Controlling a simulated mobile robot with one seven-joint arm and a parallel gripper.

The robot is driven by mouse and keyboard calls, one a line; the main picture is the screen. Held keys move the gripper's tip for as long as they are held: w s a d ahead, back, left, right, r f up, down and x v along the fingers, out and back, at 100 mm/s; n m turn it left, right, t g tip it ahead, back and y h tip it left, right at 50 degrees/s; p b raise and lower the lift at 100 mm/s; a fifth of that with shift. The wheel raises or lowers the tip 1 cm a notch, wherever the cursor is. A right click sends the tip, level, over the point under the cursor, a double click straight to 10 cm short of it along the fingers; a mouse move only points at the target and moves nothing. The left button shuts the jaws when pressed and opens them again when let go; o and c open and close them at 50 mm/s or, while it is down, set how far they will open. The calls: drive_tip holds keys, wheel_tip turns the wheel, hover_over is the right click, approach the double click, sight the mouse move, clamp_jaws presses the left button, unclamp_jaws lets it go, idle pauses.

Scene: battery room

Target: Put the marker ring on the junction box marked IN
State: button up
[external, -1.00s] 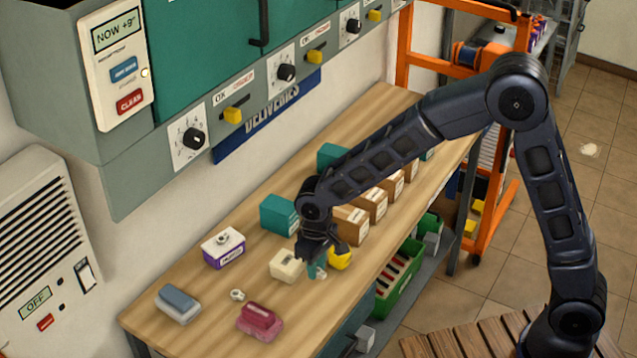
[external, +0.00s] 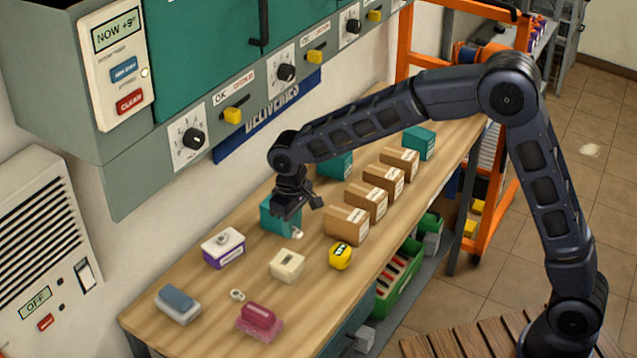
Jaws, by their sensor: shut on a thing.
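My gripper (external: 294,212) points down above the table, in front of a teal box (external: 272,216). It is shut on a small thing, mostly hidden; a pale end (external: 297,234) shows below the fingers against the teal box. I cannot tell whether this is a ring. A small off-white ring-like piece (external: 237,295) lies on the table at the front left. A white box with a purple label (external: 222,250) has a round pale piece on top. A cream box (external: 287,265) with a dark mark on top stands nearby. No marking IN can be read.
A yellow round object (external: 340,256) with a dark mark sits near the front edge. A row of brown boxes (external: 346,225) and more teal boxes (external: 419,142) stand to the right. A grey-blue block (external: 178,303) and a pink block (external: 259,318) lie at the left end.

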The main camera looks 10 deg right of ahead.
sight(285, 259)
drive_tip(key=shift+w+a+f, duration=0.25)
drive_tip(key=shift+w+f, duration=0.4)
drive_tip(key=shift+f, duration=1.3)
drive_tip(key=shift+w+a+f, duration=0.3)
drive_tip(key=shift+w+f, duration=0.3)
drive_tip(key=shift+f, duration=1.4)
drive_tip(key=shift+w+a+f, duration=0.25)
drive_tip(key=shift+w+f, duration=0.4)
drive_tip(key=shift+f, duration=1.3)
drive_tip(key=shift+f, duration=0.1)
drive_tip(key=o, duration=1)
drive_tip(key=shift+c, duration=0.2)
wheel_tip(285, 259, up, 12)
